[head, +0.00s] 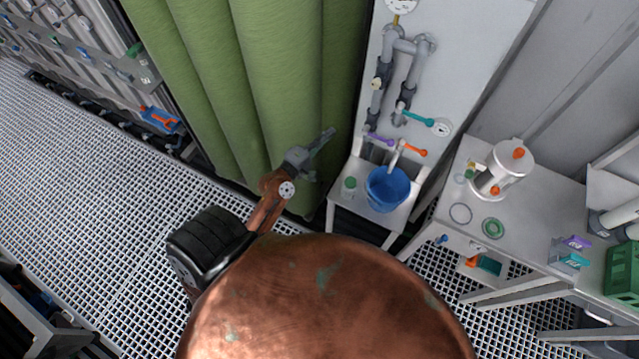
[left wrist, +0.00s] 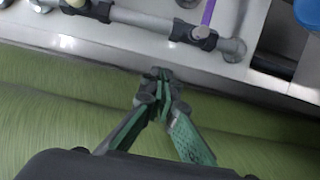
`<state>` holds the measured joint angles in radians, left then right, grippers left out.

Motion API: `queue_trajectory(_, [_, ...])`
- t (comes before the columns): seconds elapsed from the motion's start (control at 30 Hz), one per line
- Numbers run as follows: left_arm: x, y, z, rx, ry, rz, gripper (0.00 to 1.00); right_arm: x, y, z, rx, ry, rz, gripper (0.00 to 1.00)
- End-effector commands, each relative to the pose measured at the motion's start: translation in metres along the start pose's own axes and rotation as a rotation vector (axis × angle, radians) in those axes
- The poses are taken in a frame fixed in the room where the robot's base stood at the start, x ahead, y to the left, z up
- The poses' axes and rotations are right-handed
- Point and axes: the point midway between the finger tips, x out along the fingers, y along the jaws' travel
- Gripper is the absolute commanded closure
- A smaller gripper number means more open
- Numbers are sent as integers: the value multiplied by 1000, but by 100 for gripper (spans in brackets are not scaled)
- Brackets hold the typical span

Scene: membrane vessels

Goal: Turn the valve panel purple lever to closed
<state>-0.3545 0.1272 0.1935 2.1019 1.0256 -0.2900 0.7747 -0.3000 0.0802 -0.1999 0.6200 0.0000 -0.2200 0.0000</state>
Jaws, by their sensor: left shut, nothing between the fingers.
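The valve panel (head: 461,60) is a pale upright board with grey pipes. Its purple lever (head: 379,138) is low on the left side, beside an orange lever (head: 413,150) and below a teal lever (head: 418,118). In the left wrist view the purple lever (left wrist: 208,13) shows at the top edge, joined to a dark valve body on a grey pipe; its far end is cut off. My left gripper (head: 329,133) is shut and empty, left of the purple lever and apart from it, in front of the green curtain. Its closed fingertips (left wrist: 158,74) point toward the panel's edge. My right gripper is not seen.
A blue bucket (head: 387,188) and a small green-capped jar (head: 349,184) stand on a white stand under the levers. A green curtain (head: 270,80) hangs left of the panel.

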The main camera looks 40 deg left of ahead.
Motion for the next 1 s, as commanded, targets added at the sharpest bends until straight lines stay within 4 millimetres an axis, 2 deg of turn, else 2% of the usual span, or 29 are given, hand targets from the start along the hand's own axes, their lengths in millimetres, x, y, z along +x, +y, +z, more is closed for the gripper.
queue_trajectory(0.03, [-11, -3, 0, 2, 0, -4, 100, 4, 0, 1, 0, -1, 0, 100])
queue_trajectory(0.07, [-15, -5, 0, 4, 0, -7, 100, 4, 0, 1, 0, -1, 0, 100])
queue_trajectory(0.47, [-14, -82, -2, 109, 7, -138, 100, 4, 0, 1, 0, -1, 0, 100])
queue_trajectory(1.0, [-33, -184, 2, 258, -20, -315, 100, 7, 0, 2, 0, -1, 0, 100])
